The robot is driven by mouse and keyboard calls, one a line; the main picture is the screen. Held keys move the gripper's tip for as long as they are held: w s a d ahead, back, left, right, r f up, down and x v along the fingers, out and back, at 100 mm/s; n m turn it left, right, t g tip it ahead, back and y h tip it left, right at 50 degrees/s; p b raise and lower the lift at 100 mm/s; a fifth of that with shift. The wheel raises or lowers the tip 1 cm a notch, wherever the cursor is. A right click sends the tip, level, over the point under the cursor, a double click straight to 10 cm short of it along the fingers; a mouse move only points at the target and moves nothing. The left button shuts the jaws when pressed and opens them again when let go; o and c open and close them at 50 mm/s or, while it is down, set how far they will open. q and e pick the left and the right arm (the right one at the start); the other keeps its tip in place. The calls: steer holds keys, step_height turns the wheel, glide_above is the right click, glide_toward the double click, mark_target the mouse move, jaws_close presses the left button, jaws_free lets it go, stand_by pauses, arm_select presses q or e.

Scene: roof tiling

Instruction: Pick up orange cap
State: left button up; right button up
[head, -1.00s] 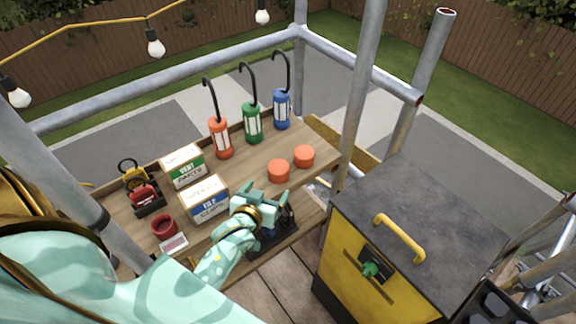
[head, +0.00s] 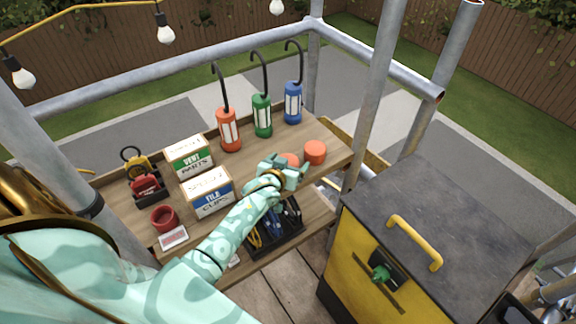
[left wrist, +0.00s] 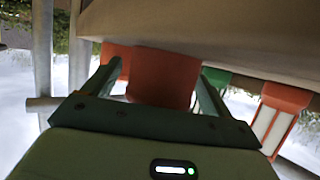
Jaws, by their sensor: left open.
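Two orange caps stand on the wooden shelf. The right one (head: 315,152) is fully in sight in the head view. The left one (head: 290,159) is partly hidden behind my left gripper (head: 287,174). In the left wrist view a large orange cap (left wrist: 165,76) sits between the two open fingers, with gaps or contact at its sides hard to tell. The other orange cap (left wrist: 117,54) shows partly behind the left finger. My left gripper is open. My right gripper is not in view.
Red (head: 229,130), green (head: 262,116) and blue (head: 293,102) hooked lanterns stand along the shelf's back. Two labelled boxes (head: 209,193) and a red cup (head: 164,218) are left. A black tool tray (head: 275,240) lies below my forearm. A yellow cabinet (head: 365,255) stands right.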

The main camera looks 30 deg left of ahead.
arm_select(q)
steer(key=c, duration=1)
steer(key=shift+r, duration=0.2)
